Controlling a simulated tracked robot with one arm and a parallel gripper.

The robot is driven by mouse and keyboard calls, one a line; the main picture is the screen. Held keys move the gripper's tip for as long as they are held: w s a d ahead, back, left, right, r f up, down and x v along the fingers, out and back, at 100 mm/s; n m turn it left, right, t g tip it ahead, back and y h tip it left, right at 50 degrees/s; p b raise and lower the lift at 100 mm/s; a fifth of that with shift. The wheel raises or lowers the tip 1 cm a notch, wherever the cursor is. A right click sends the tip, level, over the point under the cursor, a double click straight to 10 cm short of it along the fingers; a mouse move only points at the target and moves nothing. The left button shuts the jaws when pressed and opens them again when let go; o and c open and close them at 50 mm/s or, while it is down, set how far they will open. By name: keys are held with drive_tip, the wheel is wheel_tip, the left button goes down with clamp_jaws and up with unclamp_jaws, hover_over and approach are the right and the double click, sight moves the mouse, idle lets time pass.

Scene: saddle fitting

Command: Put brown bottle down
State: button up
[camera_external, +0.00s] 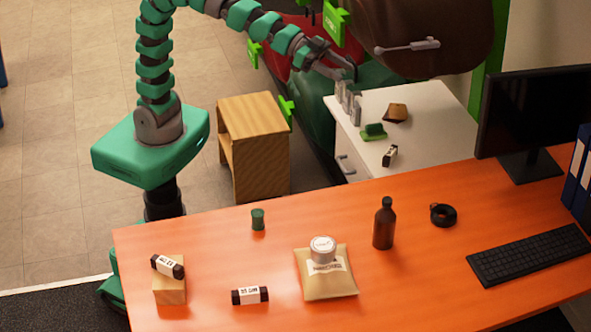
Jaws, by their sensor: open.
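The brown bottle (384,224) stands upright on the orange desk (420,290), right of the padded envelope. My gripper (348,70) is well away from it, at the upper middle over the far-left part of the white cabinet. The gripper is open.
The desk also holds a padded envelope (328,285) with a tin (322,248), a green cup (258,219), black tape (443,215), a keyboard (530,254) and a monitor (530,115). A white cabinet (440,110) and wooden stand (255,115) are behind.

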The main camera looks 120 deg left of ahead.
drive_tip(key=s+a+r, duration=0.2)
drive_tip(key=s+r, duration=1.8)
drive_tip(key=shift+a+r+t+y, duration=0.15)
drive_tip(key=shift+r+t+y, duration=0.15)
drive_tip(key=shift+r+t, duration=0.1)
